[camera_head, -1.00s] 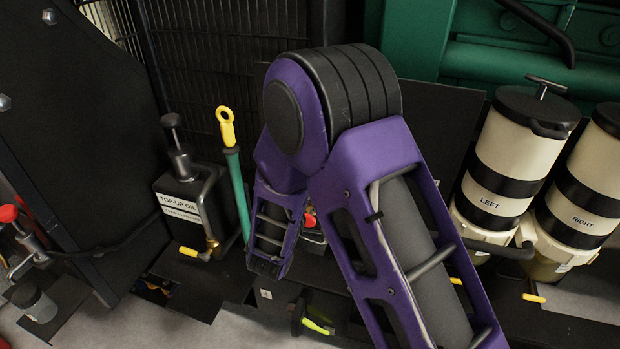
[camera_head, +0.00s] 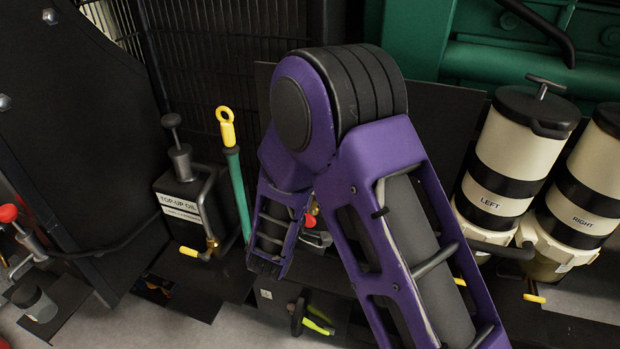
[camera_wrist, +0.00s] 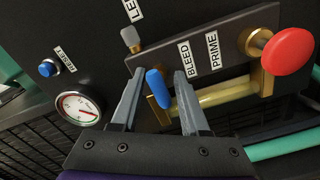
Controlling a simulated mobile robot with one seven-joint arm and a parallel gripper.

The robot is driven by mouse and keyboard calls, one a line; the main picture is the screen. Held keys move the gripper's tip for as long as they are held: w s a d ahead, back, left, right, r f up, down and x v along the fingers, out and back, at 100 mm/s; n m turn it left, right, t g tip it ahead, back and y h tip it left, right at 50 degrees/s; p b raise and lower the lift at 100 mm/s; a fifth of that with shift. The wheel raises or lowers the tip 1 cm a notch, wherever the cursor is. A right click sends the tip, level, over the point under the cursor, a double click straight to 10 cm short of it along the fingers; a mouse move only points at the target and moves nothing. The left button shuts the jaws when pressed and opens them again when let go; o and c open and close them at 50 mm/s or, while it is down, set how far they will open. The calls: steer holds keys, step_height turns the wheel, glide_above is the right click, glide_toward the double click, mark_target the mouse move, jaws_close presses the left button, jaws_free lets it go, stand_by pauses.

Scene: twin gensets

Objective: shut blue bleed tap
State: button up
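The blue bleed tap handle (camera_wrist: 158,88) shows in the wrist view, tilted with its upper end to the left, beside the BLEED label (camera_wrist: 186,63). It sits on brass pipework (camera_wrist: 215,97) on a dark plate. My gripper (camera_wrist: 160,72) is open, with one grey finger on each side of the handle in the picture. A gap shows on both sides. I cannot tell how deep the handle lies between the fingers. In the head view my purple arm hides the tap and my gripper.
A red knob (camera_wrist: 288,51) stands right of the PRIME label. A gauge (camera_wrist: 78,108) and a blue RESET button (camera_wrist: 48,68) are at the left. The head view shows a top-up oil can (camera_head: 190,205) left of my arm and LEFT and RIGHT canisters (camera_head: 505,160) at right.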

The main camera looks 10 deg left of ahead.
stand_by(0.3)
steer(key=s+a, duration=0.2)
steer(key=s, duration=1.5)
steer(key=shift+s+a, duration=0.15)
steer(key=shift+a, duration=0.05)
